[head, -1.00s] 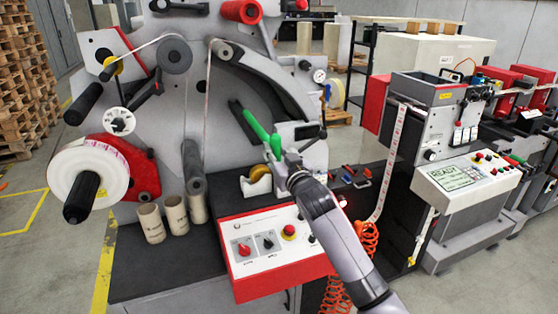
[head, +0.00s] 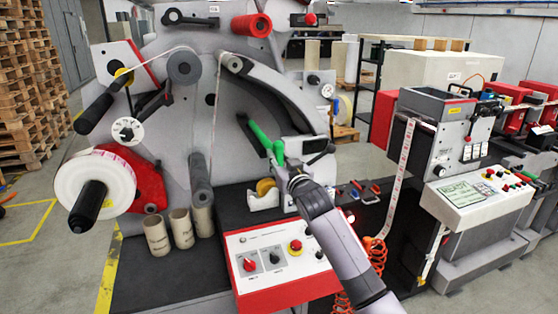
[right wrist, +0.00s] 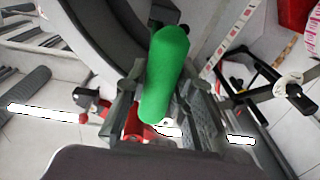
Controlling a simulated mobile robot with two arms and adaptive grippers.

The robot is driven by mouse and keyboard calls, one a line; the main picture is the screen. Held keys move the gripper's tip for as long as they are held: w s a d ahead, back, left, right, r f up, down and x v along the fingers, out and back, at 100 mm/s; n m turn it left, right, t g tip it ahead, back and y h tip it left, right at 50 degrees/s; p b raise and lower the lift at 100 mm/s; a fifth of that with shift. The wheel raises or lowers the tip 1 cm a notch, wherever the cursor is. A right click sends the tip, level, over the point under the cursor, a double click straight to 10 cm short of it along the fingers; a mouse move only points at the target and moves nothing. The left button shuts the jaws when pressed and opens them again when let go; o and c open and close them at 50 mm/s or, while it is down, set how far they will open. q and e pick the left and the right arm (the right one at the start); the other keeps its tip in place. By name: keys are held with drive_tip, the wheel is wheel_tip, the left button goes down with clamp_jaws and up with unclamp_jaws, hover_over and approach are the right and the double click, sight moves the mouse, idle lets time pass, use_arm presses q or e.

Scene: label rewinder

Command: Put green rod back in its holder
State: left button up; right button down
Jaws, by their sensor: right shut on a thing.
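The green rod (head: 261,136) slants up and left from my right gripper (head: 282,168) in the head view, in front of the machine's grey face. A short upright green piece (head: 279,151) shows right at the gripper; I cannot tell whether it is part of the same rod. In the right wrist view the green rod (right wrist: 164,75) lies between the fingers of my right gripper (right wrist: 165,112), its rounded end pointing up in the picture. The right gripper is shut on it. I cannot make out the rod's holder. My left gripper is not in view.
A tape dispenser (head: 264,194) stands just left of my right gripper. A red-edged control panel (head: 280,258) lies below my right arm. Cardboard cores (head: 181,228) and a large paper roll (head: 95,185) are at the left. A label strip (head: 402,175) hangs at the right.

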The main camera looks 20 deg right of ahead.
drive_tip(key=shift+s+f, duration=0.1)
drive_tip(key=shift+f, duration=0.05)
drive_tip(key=shift+f, duration=0.35)
drive_tip(key=shift+f+b, duration=0.15)
drive_tip(key=shift+b, duration=0.15)
idle(0.4)
drive_tip(key=shift+f, duration=0.25)
drive_tip(key=c, duration=1.3)
unclamp_jaws()
drive_tip(key=shift+f, duration=0.1)
